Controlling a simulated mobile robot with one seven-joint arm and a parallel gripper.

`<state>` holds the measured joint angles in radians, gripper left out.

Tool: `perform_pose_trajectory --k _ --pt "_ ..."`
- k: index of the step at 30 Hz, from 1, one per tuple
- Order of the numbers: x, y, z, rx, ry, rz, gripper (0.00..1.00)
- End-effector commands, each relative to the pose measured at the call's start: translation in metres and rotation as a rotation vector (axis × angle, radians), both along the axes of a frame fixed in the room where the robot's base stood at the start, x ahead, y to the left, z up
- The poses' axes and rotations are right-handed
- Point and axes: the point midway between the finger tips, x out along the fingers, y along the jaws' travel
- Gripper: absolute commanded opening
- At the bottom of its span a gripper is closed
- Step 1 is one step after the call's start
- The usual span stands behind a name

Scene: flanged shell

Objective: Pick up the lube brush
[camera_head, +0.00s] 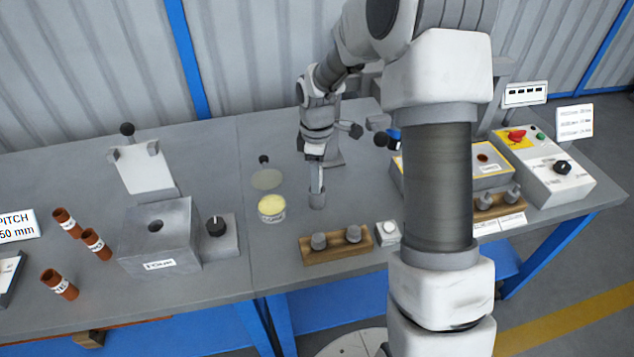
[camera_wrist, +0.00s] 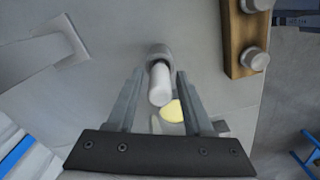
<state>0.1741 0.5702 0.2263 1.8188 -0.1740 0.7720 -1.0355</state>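The lube brush shows in the wrist view as a pale, round handle (camera_wrist: 160,86) standing in a small grey cup (camera_wrist: 159,51). In the head view the cup (camera_head: 317,199) stands on the bench below my gripper (camera_head: 316,176). In the wrist view my gripper (camera_wrist: 160,98) is open, one finger on each side of the handle, with visible gaps between. The brush's bristle end is hidden in the cup. In the head view my gripper hides most of the handle.
A yellow-filled tub (camera_head: 271,207) stands just left of the cup. A wooden block with grey knobs (camera_head: 336,245) lies in front, beside a small white button box (camera_head: 387,233). A grey metal block (camera_head: 160,235) and brown tubes (camera_head: 95,243) stand to the left.

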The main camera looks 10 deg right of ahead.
Motion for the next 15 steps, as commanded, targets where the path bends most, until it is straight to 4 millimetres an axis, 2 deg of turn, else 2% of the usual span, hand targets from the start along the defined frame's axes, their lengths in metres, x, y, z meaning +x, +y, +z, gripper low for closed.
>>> perform_pose_trajectory --k 1,8,15 --pt "0.0001 0.0000 0.0002 0.000 0.000 0.000 0.40" --pt "0.0001 0.0000 0.0003 0.000 0.000 0.000 0.00" --pt "0.0002 -0.0001 0.0005 0.000 0.000 0.000 0.00"
